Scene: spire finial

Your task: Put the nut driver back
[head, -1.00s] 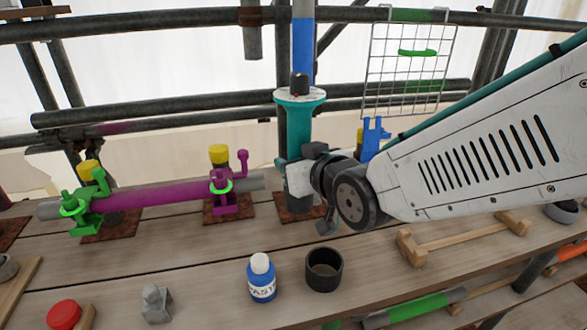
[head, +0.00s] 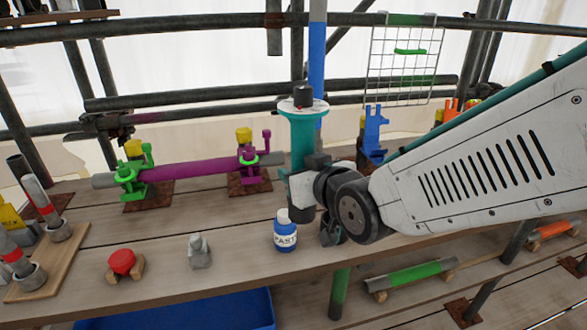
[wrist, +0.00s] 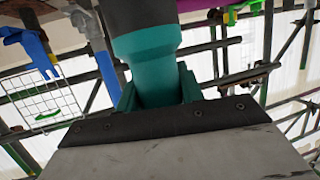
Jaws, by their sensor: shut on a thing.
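The nut driver (head: 297,135) appears to be the teal tool with a pale disc and dark knob on top and a dark lower end. It stands upright in the head view. My gripper (head: 298,182) is shut on its lower teal part. In the wrist view, the teal body of the nut driver (wrist: 155,72) sits between the jaws of my gripper (wrist: 158,92), with a dark grey section above it in the picture. The tool's lower end is close to the paste bottle in the picture. Whether it touches anything is unclear.
The blue paste bottle (head: 286,236) stands on the plank bench (head: 230,272). A magenta pipe (head: 195,168) in green and magenta clamps lies behind, left. A red-topped item (head: 122,262) and grey piece (head: 200,252) stand front left. A wire grid (head: 402,75) hangs behind. My arm hides the bench right of centre.

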